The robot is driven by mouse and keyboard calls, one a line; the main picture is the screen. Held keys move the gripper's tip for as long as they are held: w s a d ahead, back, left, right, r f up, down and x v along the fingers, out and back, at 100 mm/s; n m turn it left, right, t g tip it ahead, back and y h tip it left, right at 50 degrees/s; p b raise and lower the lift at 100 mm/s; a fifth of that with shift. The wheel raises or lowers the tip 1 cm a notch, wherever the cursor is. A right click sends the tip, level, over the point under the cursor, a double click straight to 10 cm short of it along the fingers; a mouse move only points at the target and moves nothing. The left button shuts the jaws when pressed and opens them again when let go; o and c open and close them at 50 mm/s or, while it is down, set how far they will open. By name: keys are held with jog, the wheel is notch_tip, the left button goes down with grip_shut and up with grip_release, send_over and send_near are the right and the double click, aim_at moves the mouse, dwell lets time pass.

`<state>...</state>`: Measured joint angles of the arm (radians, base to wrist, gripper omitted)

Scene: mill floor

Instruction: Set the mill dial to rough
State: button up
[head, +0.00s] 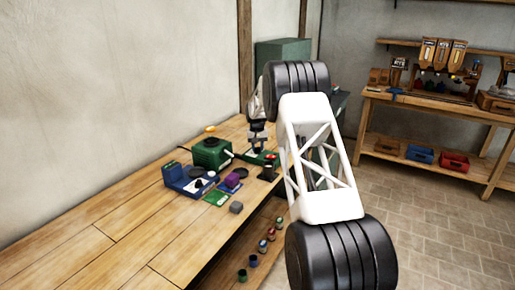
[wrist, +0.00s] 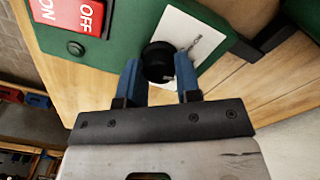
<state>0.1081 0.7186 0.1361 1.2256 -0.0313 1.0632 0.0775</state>
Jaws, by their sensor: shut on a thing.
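In the wrist view the mill dial is a black round knob (wrist: 158,60) on a white label plate (wrist: 192,32), set on a green panel (wrist: 130,20). My gripper (wrist: 159,78) has its two blue fingers on either side of the knob and is shut on it. The label carries small dark marks that are too small to read, so I cannot tell which setting the dial points to. In the head view my gripper (head: 258,146) is low over a green piece (head: 262,159) on the bench; the knob is hidden there.
A red ON/OFF switch (wrist: 68,14) sits beside the dial. On the wooden bench (head: 120,225) stand a green box-shaped machine (head: 211,153), a blue device (head: 188,181), a purple block (head: 232,181) and a grey block (head: 236,208). The bench's near left is clear.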

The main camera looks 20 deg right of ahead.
aim_at(257, 148)
jog(key=n, duration=0.4)
jog(key=shift+n, duration=2.2)
jog(key=o, duration=0.9)
jog(key=shift+r, duration=0.15)
notch_tip(257, 148, up, 7)
jog(key=shift+a+r, duration=0.1)
jog(key=shift+r, duration=0.05)
jog(key=shift+s+r, duration=0.1)
